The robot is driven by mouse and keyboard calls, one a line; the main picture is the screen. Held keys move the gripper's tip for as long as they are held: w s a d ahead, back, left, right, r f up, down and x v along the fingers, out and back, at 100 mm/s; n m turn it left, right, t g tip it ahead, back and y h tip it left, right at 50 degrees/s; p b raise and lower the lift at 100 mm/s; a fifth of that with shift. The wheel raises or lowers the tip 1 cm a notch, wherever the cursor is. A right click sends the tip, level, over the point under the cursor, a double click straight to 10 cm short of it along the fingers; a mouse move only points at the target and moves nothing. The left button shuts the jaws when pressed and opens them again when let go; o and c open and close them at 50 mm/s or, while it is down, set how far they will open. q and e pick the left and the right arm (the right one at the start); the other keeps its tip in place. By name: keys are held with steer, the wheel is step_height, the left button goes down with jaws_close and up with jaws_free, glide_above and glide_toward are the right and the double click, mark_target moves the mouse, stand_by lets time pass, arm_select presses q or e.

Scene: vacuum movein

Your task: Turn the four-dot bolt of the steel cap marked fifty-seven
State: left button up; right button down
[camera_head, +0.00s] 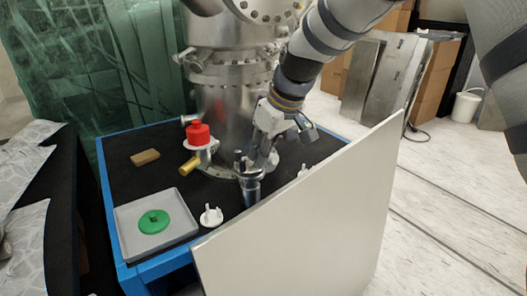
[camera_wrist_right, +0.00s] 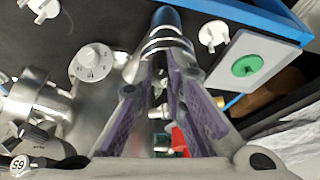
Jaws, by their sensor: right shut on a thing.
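My right gripper (camera_head: 254,157) reaches down over the table in the head view, at a steel cylinder (camera_head: 251,188) standing upright on the table. In the right wrist view its purple-padded fingers (camera_wrist_right: 165,62) close together at the flanged steel cylinder (camera_wrist_right: 165,28). They are shut on a small steel part at its top; the fingers mostly hide it. Small metal pieces (camera_wrist_right: 160,112) show between the fingers. I cannot make out a four-dot bolt or a mark fifty-seven. My left gripper is not in view.
A large steel vessel (camera_head: 232,100) stands behind. A pale panel (camera_head: 310,220) blocks the table's front right. A grey tray (camera_head: 128,225) with a green disc (camera_head: 153,221), a red cap (camera_head: 198,133), a brass cylinder (camera_head: 190,166) and a wooden block (camera_head: 145,157) are at left.

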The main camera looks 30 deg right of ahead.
steer(key=m+h, duration=0.2)
steer(key=m, duration=0.3)
steer(key=shift+a, duration=0.15)
steer(key=m+h, duration=0.1)
steer(key=m, duration=0.2)
steer(key=m+h, duration=0.1)
steer(key=m, duration=0.1)
steer(key=shift+a+m+g, duration=0.1)
steer(key=shift+m+g, duration=0.3)
steer(key=shift+f, duration=0.1)
steer(key=c, duration=1.6)
jaws_free()
steer(key=shift+c, duration=0.2)
steer(key=shift+a+r, duration=0.1)
steer(key=shift+r, duration=0.35)
steer(key=v, duration=0.7)
steer(key=shift+s, duration=0.2)
steer(key=shift+a+r, duration=0.1)
